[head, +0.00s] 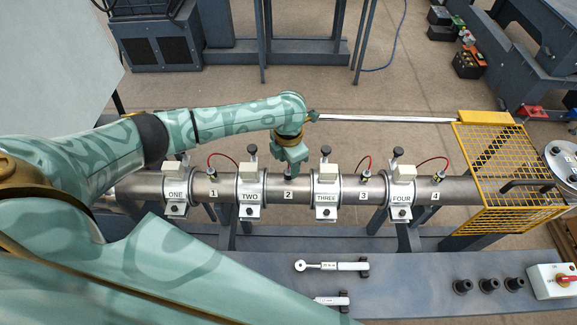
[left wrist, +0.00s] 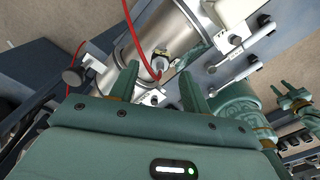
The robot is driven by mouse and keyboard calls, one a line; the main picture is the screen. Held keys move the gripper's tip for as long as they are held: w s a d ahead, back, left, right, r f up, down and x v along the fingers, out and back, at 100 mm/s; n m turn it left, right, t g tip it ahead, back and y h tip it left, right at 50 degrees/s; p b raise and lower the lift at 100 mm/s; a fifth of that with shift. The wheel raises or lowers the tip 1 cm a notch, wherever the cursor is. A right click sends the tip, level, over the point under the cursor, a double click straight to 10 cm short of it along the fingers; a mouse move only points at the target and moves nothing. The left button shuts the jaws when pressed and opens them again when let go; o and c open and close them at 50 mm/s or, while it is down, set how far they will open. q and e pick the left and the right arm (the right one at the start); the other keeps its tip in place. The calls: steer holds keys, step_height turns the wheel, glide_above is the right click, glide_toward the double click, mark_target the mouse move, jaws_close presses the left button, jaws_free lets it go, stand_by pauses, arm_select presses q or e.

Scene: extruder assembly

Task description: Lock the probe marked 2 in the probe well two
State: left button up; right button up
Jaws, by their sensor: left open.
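My left gripper (head: 291,166) is above the steel barrel at the label 2 (head: 288,195), between the collars TWO (head: 250,197) and THREE (head: 327,199). It hides most of the well there in the head view. In the left wrist view, my left gripper (left wrist: 158,82) is open. A probe (left wrist: 160,65) with a red cable (left wrist: 196,45) shows at the barrel between its fingertips. The probe's number is not readable, and I cannot tell whether it is locked.
Probes with red cables stand at labels 1 (head: 212,174), 3 (head: 364,177) and 4 (head: 438,178). Collars with black knobs flank the wells. Two wrench-like tools (head: 332,265) lie on the front bench. A yellow mesh guard (head: 505,160) covers the barrel's right end.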

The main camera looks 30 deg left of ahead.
arm_select(q)
step_height(320, 180, up, 13)
steer(key=p, duration=0.3)
